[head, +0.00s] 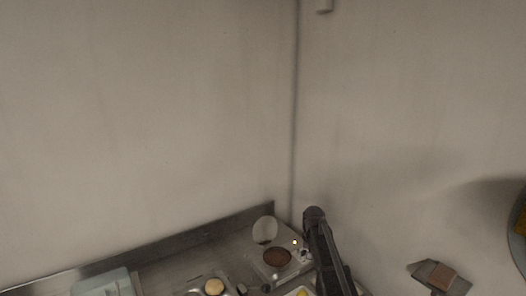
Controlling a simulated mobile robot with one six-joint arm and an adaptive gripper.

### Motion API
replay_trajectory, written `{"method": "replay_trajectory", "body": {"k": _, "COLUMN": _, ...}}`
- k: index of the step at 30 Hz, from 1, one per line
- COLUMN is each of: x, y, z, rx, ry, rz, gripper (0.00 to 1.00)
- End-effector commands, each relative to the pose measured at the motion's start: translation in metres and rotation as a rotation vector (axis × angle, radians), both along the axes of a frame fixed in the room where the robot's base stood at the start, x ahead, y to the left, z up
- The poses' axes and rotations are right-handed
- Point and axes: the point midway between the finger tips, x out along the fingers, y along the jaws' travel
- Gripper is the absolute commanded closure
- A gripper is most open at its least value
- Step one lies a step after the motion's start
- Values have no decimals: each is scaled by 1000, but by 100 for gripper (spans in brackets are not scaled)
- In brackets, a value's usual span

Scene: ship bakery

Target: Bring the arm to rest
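A dark part of my arm (326,250) rises from the bottom edge, right of centre, in front of the wall corner. I cannot make out my gripper or its fingers in this view. No object can be seen held by the arm.
A metal counter (150,268) with a raised back edge runs along the bottom. On it are a pale green box (105,284), a round tan piece (214,286) in a tray, and a dark brown disc (277,257) on a light device. A wall bracket (440,277) is at lower right.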

Motion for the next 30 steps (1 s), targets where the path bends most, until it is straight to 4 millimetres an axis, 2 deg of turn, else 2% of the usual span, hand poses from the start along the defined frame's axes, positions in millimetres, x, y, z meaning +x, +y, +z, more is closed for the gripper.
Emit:
{"method": "replay_trajectory", "body": {"k": 9, "x": -38, "y": 2, "z": -16, "rx": 0, "ry": 0, "rz": 25, "gripper": 9}}
{"method": "replay_trajectory", "body": {"k": 16, "x": -83, "y": 2, "z": -34, "rx": 0, "ry": 0, "rz": 54, "gripper": 9}}
{"method": "replay_trajectory", "body": {"k": 20, "x": -122, "y": 3, "z": -50, "rx": -1, "ry": 0, "rz": 79, "gripper": 9}}
{"method": "replay_trajectory", "body": {"k": 24, "x": -178, "y": 3, "z": -73, "rx": -1, "ry": 0, "rz": 115, "gripper": 9}}
{"method": "replay_trajectory", "body": {"k": 27, "x": -211, "y": 3, "z": -85, "rx": -1, "ry": 0, "rz": 141, "gripper": 9}}
{"method": "replay_trajectory", "body": {"k": 30, "x": -235, "y": 3, "z": -94, "rx": -1, "ry": 0, "rz": 161, "gripper": 9}}
